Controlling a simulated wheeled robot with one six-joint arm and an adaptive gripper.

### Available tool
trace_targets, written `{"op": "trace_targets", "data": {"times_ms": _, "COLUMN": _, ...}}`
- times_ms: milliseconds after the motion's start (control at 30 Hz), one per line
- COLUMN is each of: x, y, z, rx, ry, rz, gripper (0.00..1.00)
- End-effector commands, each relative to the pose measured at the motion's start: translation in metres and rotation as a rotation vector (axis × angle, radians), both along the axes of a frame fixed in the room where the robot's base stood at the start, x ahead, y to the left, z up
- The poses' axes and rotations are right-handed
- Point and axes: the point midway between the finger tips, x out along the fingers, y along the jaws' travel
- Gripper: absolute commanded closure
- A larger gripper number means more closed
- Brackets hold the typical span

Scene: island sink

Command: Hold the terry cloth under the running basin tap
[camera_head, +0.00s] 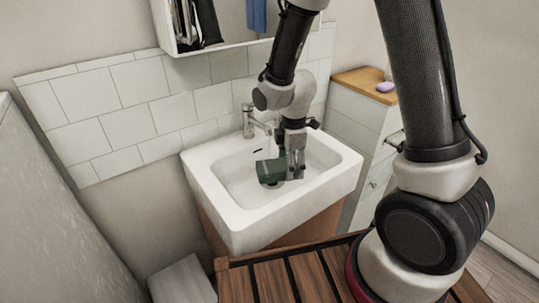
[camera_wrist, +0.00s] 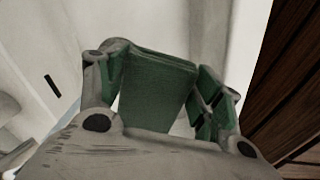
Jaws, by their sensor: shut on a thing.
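A dark green terry cloth (camera_head: 268,172) is in my gripper (camera_head: 292,172), inside the white basin (camera_head: 220,208). The cloth also shows in the wrist view (camera_wrist: 152,85), where it sits between the two fingers of my gripper (camera_wrist: 160,95). The gripper is shut on it. The chrome tap (camera_head: 249,122) stands at the back rim of the basin, behind and a little left of the gripper. The cloth is below and in front of the tap. I cannot tell whether water is running.
A mirror cabinet (camera_head: 230,30) hangs above the tiled wall (camera_head: 120,100). A drawer unit (camera_head: 352,112) with a purple item (camera_head: 385,87) on its wooden top stands to the right. A slatted wooden surface (camera_head: 270,283) lies in front. The left part of the basin is clear.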

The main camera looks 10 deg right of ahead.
Motion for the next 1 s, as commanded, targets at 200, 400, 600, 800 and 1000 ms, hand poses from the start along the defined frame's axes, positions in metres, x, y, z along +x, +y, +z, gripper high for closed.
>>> {"op": "trace_targets", "data": {"times_ms": 200, "x": 0.0, "y": 0.0, "z": 0.0, "rx": 0.0, "ry": 0.0, "rz": 0.0, "gripper": 0.61}}
{"op": "trace_targets", "data": {"times_ms": 400, "x": 0.0, "y": 0.0, "z": 0.0, "rx": 0.0, "ry": 0.0, "rz": 0.0, "gripper": 0.61}}
{"op": "trace_targets", "data": {"times_ms": 600, "x": -0.01, "y": -0.001, "z": 0.008, "rx": 0.0, "ry": -0.001, "rz": 0.0, "gripper": 0.61}}
{"op": "trace_targets", "data": {"times_ms": 800, "x": -0.027, "y": -0.002, "z": 0.022, "rx": 0.001, "ry": -0.002, "rz": 0.001, "gripper": 0.61}}
{"op": "trace_targets", "data": {"times_ms": 1000, "x": -0.043, "y": -0.003, "z": 0.035, "rx": 0.001, "ry": -0.002, "rz": 0.0, "gripper": 0.61}}
